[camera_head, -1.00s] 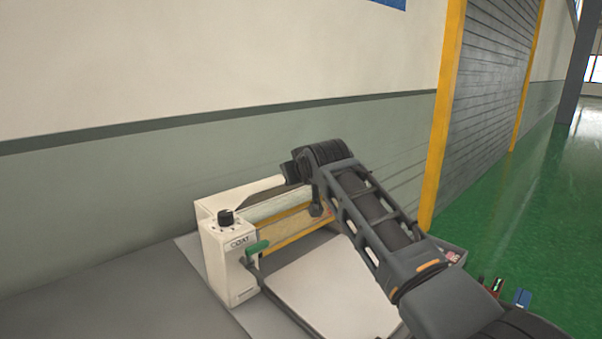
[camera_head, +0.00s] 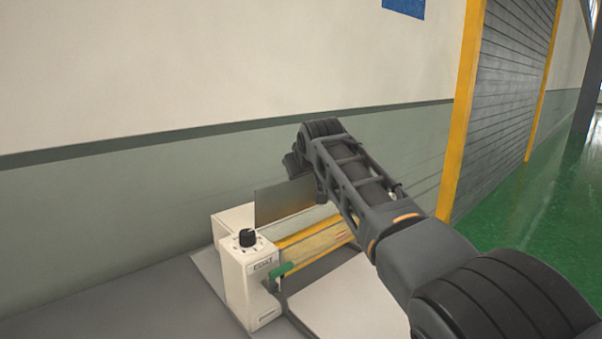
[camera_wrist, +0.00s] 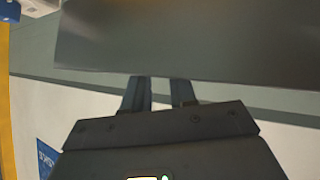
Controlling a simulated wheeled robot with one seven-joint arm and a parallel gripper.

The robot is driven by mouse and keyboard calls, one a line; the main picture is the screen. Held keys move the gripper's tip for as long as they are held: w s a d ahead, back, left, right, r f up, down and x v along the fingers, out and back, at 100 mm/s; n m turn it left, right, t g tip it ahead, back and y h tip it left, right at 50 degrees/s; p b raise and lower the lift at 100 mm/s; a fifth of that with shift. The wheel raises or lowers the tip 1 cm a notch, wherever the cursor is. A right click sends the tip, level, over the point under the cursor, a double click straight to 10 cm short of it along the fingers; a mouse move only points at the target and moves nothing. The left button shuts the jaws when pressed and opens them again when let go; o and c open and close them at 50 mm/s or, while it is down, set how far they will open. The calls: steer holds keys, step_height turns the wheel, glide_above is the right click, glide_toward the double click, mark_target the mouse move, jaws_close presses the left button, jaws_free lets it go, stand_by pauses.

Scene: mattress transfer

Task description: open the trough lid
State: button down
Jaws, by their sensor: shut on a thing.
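The trough lid (camera_head: 284,203) is a flat grey panel. It stands raised and nearly upright above the white coating machine (camera_head: 246,268), with its left part showing beside my arm. In the wrist view the lid (camera_wrist: 190,38) spans the top of the picture, and the fingers of my gripper (camera_wrist: 160,92) reach its edge and are shut on it. In the head view my arm's wrist hides the fingertips and the lid's right part. Below the lid, the machine's yellow trough front (camera_head: 314,244) shows.
The wall (camera_head: 120,210) stands close behind.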

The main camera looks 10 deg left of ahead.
steer(key=shift+a, duration=0.3)
steer(key=c, duration=1.6)
jaws_free()
steer(key=shift+s+f, duration=0.1)
steer(key=shift+f, duration=0.05)
steer(key=o, duration=0.7)
steer(key=shift+d, duration=0.2)
steer(key=shift+b+v, duration=0.4)
steer(key=shift+v, duration=3.4)
